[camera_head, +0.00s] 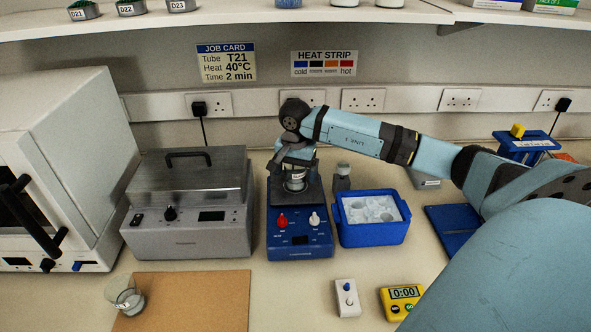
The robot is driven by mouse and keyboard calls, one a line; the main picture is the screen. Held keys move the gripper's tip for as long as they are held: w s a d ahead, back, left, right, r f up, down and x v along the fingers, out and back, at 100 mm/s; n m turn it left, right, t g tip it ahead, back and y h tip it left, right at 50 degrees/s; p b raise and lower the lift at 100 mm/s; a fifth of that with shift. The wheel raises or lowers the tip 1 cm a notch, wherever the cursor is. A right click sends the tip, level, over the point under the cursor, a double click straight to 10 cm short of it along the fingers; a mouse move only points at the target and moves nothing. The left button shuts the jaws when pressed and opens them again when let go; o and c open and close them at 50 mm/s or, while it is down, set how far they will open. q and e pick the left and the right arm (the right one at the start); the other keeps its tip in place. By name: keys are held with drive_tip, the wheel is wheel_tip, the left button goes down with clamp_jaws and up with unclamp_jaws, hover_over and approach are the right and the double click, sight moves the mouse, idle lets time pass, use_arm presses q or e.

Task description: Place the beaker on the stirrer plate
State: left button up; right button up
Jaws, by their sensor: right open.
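The blue stirrer (300,248) stands mid-bench, with a red knob and a white knob on its front and a dark top plate. My right gripper (296,172) reaches down over that plate from behind and is open. A small clear, pale-rimmed vessel (296,184), which looks like a beaker, is between or just below its fingers at the plate. The gripper partly hides it, so exact contact is unclear. Another clear glass vessel (128,299) with some liquid is at the tan mat's left edge. My left gripper is out of view.
A grey lidded bath (190,235) is close left of the stirrer, and a blue ice tub (372,234) is close right. A small bottle (342,178) stands behind the tub. A white switch box (347,298) and yellow timer (401,301) lie in front. The tan mat (195,305) is mostly bare.

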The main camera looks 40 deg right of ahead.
drive_tip(key=shift+r, duration=0.5)
use_arm(q)
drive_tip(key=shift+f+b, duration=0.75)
drive_tip(key=shift+b, duration=0.2)
use_arm(e)
wheel_tip(320, 180, up, 11)
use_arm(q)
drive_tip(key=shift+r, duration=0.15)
